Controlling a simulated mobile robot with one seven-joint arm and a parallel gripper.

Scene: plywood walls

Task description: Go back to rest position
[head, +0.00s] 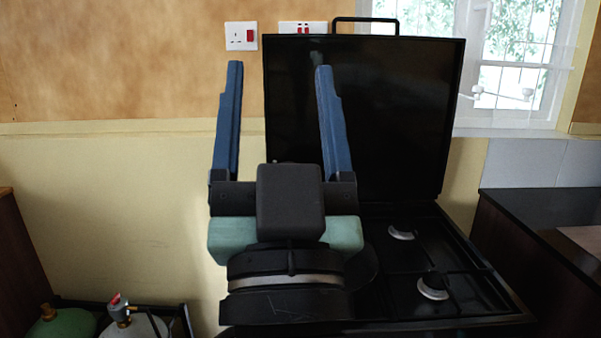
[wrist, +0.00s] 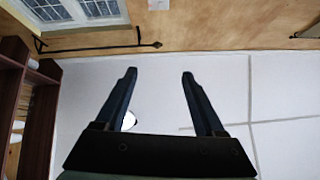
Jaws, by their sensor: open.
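My gripper (head: 277,75) is raised in the middle of the head view, its two blue fingers pointing up and spread wide apart. It is open, with nothing between the fingers. It stands in front of the stove's raised black lid (head: 400,110) and hides part of the stove. In the wrist view my gripper (wrist: 158,75) also shows open and empty, with a pale, lined surface beyond the fingertips.
The black stove top (head: 455,270) with burners lies at the right, next to a dark counter (head: 545,215). Gas cylinders (head: 62,325) stand low at the left. Wall sockets (head: 241,36) and a window (head: 515,60) are behind. The wrist view shows brown shelves (wrist: 40,120) at the left.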

